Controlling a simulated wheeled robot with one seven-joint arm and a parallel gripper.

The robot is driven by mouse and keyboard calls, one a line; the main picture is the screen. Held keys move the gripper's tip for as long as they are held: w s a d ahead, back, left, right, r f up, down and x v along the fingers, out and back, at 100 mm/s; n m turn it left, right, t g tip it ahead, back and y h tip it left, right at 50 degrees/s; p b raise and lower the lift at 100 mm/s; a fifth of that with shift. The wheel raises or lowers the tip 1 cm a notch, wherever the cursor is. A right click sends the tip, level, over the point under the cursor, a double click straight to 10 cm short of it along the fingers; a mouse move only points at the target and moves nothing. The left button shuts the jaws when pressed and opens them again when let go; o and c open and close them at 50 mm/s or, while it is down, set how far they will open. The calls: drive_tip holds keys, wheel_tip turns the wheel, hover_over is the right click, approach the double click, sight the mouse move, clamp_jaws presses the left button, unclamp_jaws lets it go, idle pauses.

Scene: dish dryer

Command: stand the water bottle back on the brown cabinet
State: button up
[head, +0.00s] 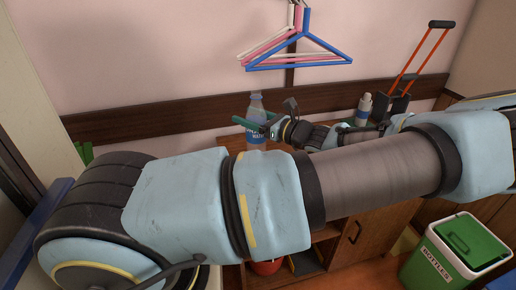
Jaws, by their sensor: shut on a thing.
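The water bottle (256,105) is clear with a blue label and stands upright near the middle of the head view. My gripper (252,127) has its teal fingers around the bottle's body and is shut on it. My arm crosses in front and hides the bottle's base, so I cannot tell if it touches the cabinet. The brown cabinet (374,228) is below and behind my arm; its door and open shelves show, but much of its top is hidden.
A white and blue bottle (363,110) stands to the right, beside a folded cart with an orange handle (418,58). Coloured hangers (300,55) hang on the wall above. A green-lidded bin (458,250) marked "BOTTLES" is at the lower right. A red object (266,267) sits low in the cabinet.

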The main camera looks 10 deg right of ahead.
sight(249, 136)
drive_tip(key=shift+f+p, duration=0.75)
drive_tip(key=shift+f, duration=2.9)
drive_tip(key=o, duration=1.5)
drive_tip(key=shift+r, duration=0.2)
drive_tip(key=b+v, duration=0.4)
drive_tip(key=v, duration=0.7)
drive_tip(key=shift+s+d+f+b, duration=0.1)
drive_tip(key=shift+b, duration=0.3)
drive_tip(key=shift+s+d, duration=0.25)
